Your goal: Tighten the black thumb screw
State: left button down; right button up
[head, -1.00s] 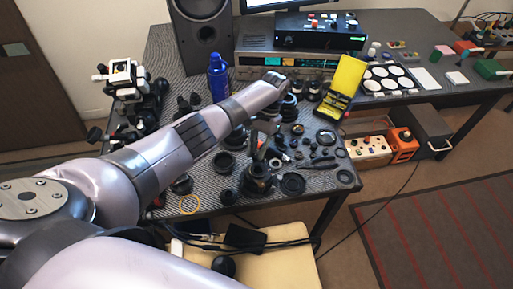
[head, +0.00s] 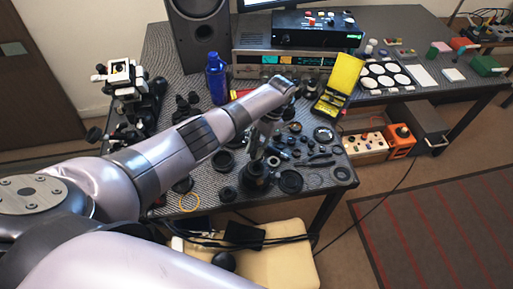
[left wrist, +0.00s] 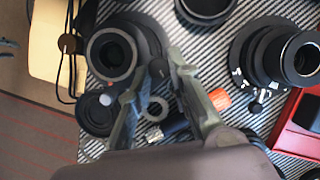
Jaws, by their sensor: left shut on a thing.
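My left gripper (left wrist: 166,66) reaches down from the arm in the left wrist view, its two fingertips close together beside a black lens barrel (left wrist: 113,54). It is shut on a small dark knob at the barrel's side, which looks like the black thumb screw (left wrist: 158,69); the fingertips partly hide it. In the head view the left gripper (head: 259,148) points down just above the upright lens barrel (head: 254,178), near the table's front edge. The screw is too small to make out there. My right gripper is in neither view.
Several black rings and lens parts lie around the barrel, including a flat ring (head: 290,181). A mounted lens (left wrist: 298,57) and a red box (left wrist: 303,125) stand at right in the wrist view. A blue bottle (head: 217,78) and yellow case (head: 341,85) stand farther back.

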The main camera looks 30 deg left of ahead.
pick_arm(q)
jog(key=c, duration=1.4)
grip_release()
jog(key=shift+c, duration=0.2)
jog(key=v, duration=0.8)
